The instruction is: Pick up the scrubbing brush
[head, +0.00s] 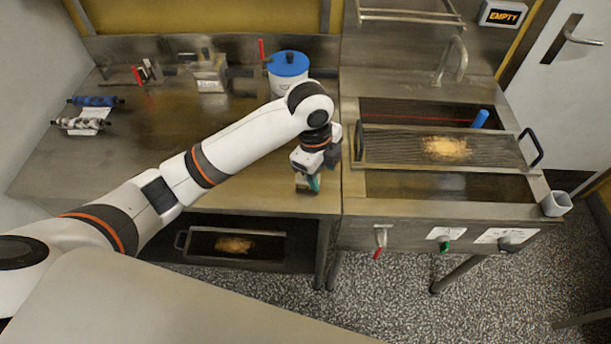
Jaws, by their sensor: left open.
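My left gripper (308,176) points down at the front right corner of the left steel counter (150,155), beside the sink. Its jaws are open. A small teal and brownish thing (315,184), which looks like the scrubbing brush, shows at the fingertips. The gripper hides most of it, and I cannot tell whether the fingers touch it. My right gripper is not in view.
A mesh tray with a brown stain (390,148) lies across the sink, with a blue upright thing (480,118) behind it. A blue-lidded pot (288,64) stands behind my arm. A white cup (556,204) is at the right edge. Another stained tray (205,244) is on the lower shelf.

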